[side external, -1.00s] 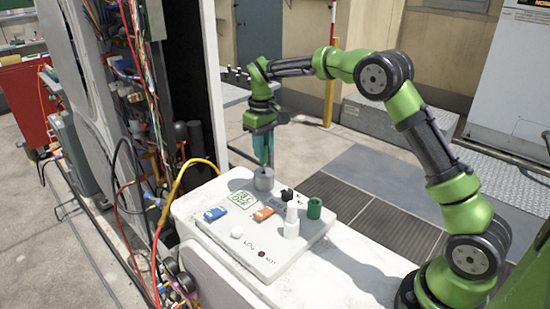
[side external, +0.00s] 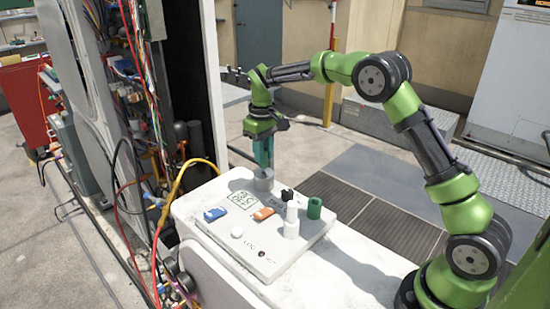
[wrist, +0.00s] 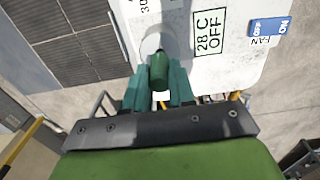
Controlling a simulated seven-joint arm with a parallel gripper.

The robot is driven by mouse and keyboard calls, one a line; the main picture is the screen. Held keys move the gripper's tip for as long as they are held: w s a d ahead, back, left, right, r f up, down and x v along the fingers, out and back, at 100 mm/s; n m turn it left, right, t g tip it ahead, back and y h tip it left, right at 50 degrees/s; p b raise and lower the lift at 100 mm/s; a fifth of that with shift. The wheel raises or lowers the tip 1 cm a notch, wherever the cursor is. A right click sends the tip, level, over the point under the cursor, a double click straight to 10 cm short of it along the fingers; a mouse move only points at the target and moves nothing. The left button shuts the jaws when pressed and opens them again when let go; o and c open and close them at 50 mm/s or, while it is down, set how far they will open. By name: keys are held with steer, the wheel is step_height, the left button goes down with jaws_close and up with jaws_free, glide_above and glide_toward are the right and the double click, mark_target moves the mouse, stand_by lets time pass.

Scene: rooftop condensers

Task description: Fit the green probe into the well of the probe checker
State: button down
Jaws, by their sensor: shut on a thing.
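The green probe (wrist: 159,72) is held between the teal fingertips of my gripper (wrist: 160,92) in the wrist view. In the side view my gripper (side external: 263,163) points down directly over the grey round well (side external: 263,181) of the probe checker (side external: 218,240). There the fingers hide most of the probe. In the wrist view the probe's far end overlaps the pale round well (wrist: 150,44). I cannot tell whether its tip has entered the well.

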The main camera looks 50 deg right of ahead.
steer(key=shift+f, duration=0.95)
steer(key=c, duration=0.9)
jaws_free()
steer(key=shift+o, duration=0.2)
step_height(320, 180, up, 17)
steer(key=s+a+f+m+t+y, duration=0.1)
steer(key=s+a+m+t, duration=0.1)
steer(key=s, duration=1.2)
steer(key=s+a+f+m+t+y, duration=0.1)
steer(key=s+a+t, duration=0.4)
steer(key=s, duration=1)
steer(key=shift+f+m, duration=0.5)
steer(key=shift+f, duration=0.05)
